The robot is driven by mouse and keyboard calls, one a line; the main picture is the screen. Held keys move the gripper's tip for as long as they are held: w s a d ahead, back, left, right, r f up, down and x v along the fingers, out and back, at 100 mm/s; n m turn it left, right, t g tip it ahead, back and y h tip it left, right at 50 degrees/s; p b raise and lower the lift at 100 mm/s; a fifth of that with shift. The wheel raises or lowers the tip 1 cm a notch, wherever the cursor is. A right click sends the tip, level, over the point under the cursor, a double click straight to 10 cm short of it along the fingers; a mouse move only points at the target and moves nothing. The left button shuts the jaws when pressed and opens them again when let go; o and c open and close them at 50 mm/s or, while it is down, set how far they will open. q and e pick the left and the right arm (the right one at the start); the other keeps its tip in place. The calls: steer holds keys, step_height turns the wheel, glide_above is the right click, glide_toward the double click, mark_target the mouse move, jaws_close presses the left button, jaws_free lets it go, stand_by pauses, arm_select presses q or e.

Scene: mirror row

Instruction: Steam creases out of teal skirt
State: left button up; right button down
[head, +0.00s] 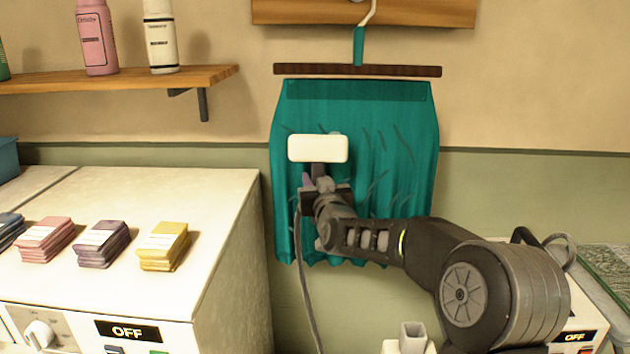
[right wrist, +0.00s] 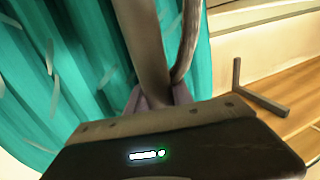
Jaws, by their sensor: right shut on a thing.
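The teal skirt (head: 350,215) hangs from a dark brown hanger (head: 358,71) on the wall. Dark crease marks show on its middle and right side, and pale streaks show on it in the right wrist view (right wrist: 80,70). My right gripper (head: 318,185) is shut on the handle of a steamer (head: 318,148) with a white head, in front of the skirt's upper left part. Whether the head touches the cloth I cannot tell. In the right wrist view the steamer's grey handle (right wrist: 148,50) rises between the fingers. My left gripper is not in view.
A hose (head: 303,270) hangs down from the steamer. At left, a white machine (head: 215,215) marked OFF bears several folded cloth stacks. A wooden shelf (head: 120,79) holds bottles above it. Another machine (head: 585,338) marked OFF stands at the lower right.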

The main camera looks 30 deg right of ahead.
steer(key=b, duration=0.6)
glide_above(312, 266)
steer(key=v, duration=0.4)
steer(key=shift+f, duration=4.85)
steer(key=shift+f+b, duration=2.1)
steer(key=shift+f, duration=2.25)
step_height(312, 266, down, 10)
steer(key=b, duration=1)
steer(key=shift+f+b, duration=0.2)
steer(key=shift+b, duration=0.15)
steer(key=shift+s+a+r, duration=0.1)
steer(key=shift+s, duration=0.05)
steer(key=shift+s+a, duration=0.25)
steer(key=shift+s, duration=0.05)
steer(key=shift+s+a, duration=0.55)
steer(key=shift+s, duration=0.2)
steer(key=shift+s+a, duration=0.6)
steer(key=shift+s, duration=0.15)
